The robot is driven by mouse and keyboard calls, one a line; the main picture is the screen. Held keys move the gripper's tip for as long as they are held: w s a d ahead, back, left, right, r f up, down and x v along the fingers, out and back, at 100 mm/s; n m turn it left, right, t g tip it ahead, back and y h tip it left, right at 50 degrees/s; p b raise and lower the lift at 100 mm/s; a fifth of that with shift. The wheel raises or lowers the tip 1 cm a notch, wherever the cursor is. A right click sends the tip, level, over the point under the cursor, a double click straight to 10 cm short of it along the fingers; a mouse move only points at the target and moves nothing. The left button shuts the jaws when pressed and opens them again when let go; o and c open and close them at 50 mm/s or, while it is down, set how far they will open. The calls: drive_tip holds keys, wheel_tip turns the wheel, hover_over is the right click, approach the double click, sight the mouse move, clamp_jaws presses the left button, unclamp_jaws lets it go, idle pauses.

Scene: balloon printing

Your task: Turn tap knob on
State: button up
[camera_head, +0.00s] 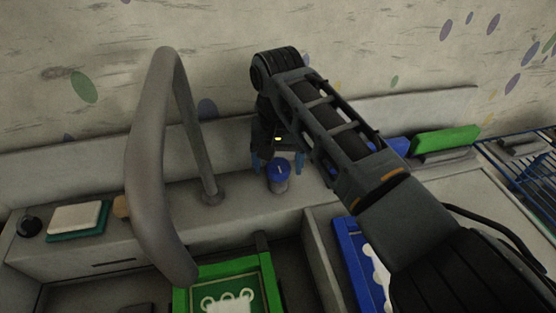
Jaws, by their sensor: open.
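The tap knob (278,183) is a short grey cylinder with a blue top and a small light mark. It stands on the sink ledge, right of the tap spout's foot. The tap spout (146,170) is a tall grey arch that bends toward the viewer over the sink. My gripper (278,163) points down over the knob. It is open, with one blue fingertip on the left and one on the right of the knob's top. I cannot tell whether the fingers touch it. Nothing is held.
A green frame (213,270) with a white ring print lies in the sink below. A blue frame (352,262) leans at right. A white sponge on a teal base (78,218) sits at left. A green block (445,141) and a blue wire rack (525,170) are at right.

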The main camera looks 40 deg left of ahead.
drive_tip(key=shift+f, duration=0.1)
drive_tip(key=c, duration=1)
drive_tip(key=shift+c, duration=0.2)
drive_tip(key=n+p, duration=0.1)
drive_tip(key=n, duration=0.7)
drive_tip(key=shift+n, duration=0.3)
drive_tip(key=n, duration=0.9)
